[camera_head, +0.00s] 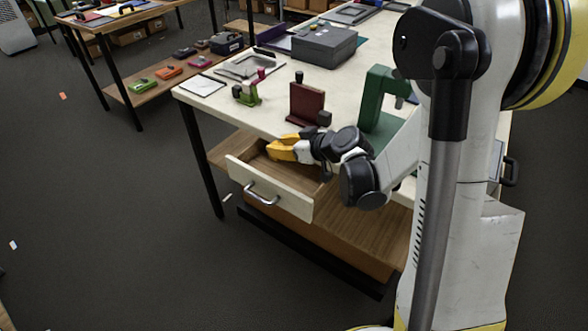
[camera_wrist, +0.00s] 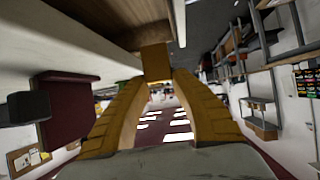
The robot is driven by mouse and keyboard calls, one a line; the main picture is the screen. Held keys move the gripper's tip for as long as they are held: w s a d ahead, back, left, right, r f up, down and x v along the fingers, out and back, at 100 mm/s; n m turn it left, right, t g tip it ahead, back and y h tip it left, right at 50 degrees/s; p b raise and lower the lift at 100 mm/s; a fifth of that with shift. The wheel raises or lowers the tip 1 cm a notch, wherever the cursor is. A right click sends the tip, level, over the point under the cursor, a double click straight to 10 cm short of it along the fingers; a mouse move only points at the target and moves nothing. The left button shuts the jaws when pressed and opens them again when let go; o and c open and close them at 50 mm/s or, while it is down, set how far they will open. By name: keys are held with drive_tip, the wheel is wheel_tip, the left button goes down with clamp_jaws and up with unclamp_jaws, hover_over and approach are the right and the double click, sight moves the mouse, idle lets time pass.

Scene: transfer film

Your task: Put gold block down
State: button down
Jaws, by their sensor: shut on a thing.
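My gripper (camera_head: 272,151) has yellow fingers and hangs over the open drawer (camera_head: 262,190) at the front of the white-topped workbench (camera_head: 265,112). In the wrist view the fingertips (camera_wrist: 157,78) close on a small gold-brown block (camera_wrist: 155,60), which I take as the gold block. In the head view the block cannot be told apart from the yellow fingers. The drawer has a white front, a metal handle and a wooden inside. The gripper and arm hide part of its inside. Whether the block touches the drawer is not clear.
A dark red upright piece (camera_head: 307,103) and a green stand (camera_head: 380,98) are on the bench close to my arm. A small green device (camera_head: 247,93) and a grey box (camera_head: 324,43) are farther back. Floor in front of the drawer is clear.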

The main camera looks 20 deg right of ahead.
drive_tip(key=shift+w+n+y, duration=0.6)
drive_tip(key=shift+f+g+b, duration=0.3)
drive_tip(key=shift+b, duration=0.2)
wheel_tip(320, 180, down, 9)
drive_tip(key=b, duration=0.4)
drive_tip(key=shift+w+f, duration=0.1)
drive_tip(key=shift+w, duration=0.05)
drive_tip(key=shift+f, duration=0.3)
drive_tip(key=shift+f, duration=0.15)
drive_tip(key=c, duration=1.4)
unclamp_jaws()
drive_tip(key=shift+c, duration=0.2)
